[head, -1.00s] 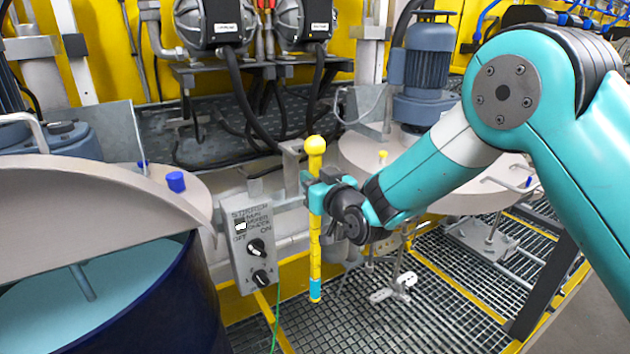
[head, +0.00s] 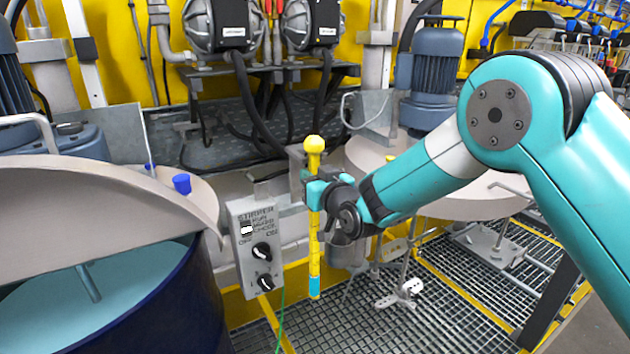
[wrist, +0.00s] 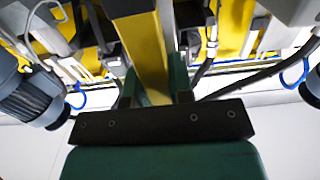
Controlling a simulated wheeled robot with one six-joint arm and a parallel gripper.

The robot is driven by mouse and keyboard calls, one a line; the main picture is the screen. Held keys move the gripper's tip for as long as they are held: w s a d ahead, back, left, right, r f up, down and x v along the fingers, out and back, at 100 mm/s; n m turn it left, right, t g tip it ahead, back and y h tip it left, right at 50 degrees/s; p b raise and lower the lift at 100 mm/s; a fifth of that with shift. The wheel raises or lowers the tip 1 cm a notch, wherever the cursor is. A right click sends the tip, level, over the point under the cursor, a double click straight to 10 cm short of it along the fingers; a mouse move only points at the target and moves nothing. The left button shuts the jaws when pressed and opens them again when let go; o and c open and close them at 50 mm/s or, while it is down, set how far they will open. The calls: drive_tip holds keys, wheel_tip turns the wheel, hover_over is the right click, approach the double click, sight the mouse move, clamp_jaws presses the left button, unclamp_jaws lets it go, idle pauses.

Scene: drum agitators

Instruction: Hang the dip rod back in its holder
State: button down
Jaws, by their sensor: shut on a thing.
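The dip rod (head: 314,238) is yellow with a round knob on top and a light blue lower tip. It hangs upright in my gripper (head: 316,192), which is shut on it below the knob. In the wrist view the yellow rod (wrist: 148,60) runs up between the teal fingers of my gripper (wrist: 152,85). In the head view the rod is just right of the grey stirrer control box (head: 256,245), with its tip above the grating. I cannot make out the holder for certain; a grey bracket (head: 297,152) shows behind the rod's top.
An open dark blue drum (head: 170,310) with a raised grey lid (head: 90,205) stands at the left. A grey motor (head: 436,70) and lid stand behind my arm. Black hoses hang behind the rod. Floor grating (head: 385,325) is open below.

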sight(298, 170)
drive_tip(key=shift+b+x, duration=0.6)
drive_tip(key=shift+x, duration=1)
drive_tip(key=shift+f+b, duration=0.15)
drive_tip(key=shift+b, duration=0.45)
drive_tip(key=shift+f+b, duration=0.4)
drive_tip(key=shift+b, duration=0.25)
drive_tip(key=c, duration=0.9)
unclamp_jaws()
